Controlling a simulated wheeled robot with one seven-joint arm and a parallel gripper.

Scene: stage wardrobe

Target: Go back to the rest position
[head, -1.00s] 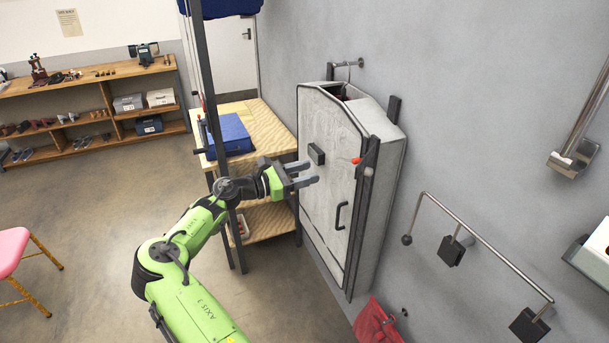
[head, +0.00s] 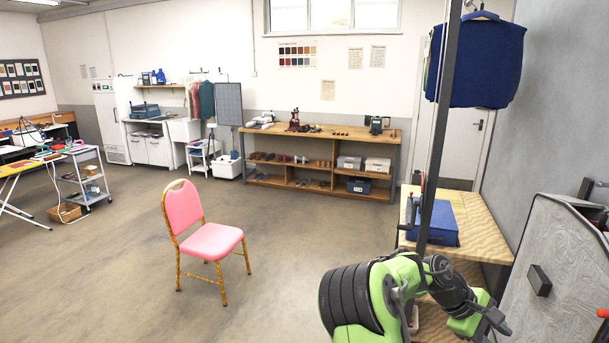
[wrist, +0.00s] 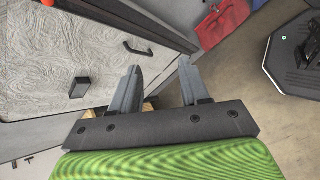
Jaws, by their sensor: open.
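My gripper (head: 494,321) is low at the right in the head view, at the end of my bent green arm. In the wrist view my gripper (wrist: 165,82) shows two grey fingers spread apart with nothing between them. The grey wall cabinet (head: 562,262) is just right of the gripper in the head view, cut off by the frame edge. Its pale door (wrist: 60,62) fills the upper left of the wrist view, with a black handle and a dark block on it. The fingers appear apart from the door.
A wooden table (head: 480,222) with a blue case (head: 436,224) stands behind my arm, beside a dark upright post (head: 441,125). A pink chair (head: 208,240) stands on otherwise open floor. A red cloth-like item (wrist: 222,27) hangs near the cabinet.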

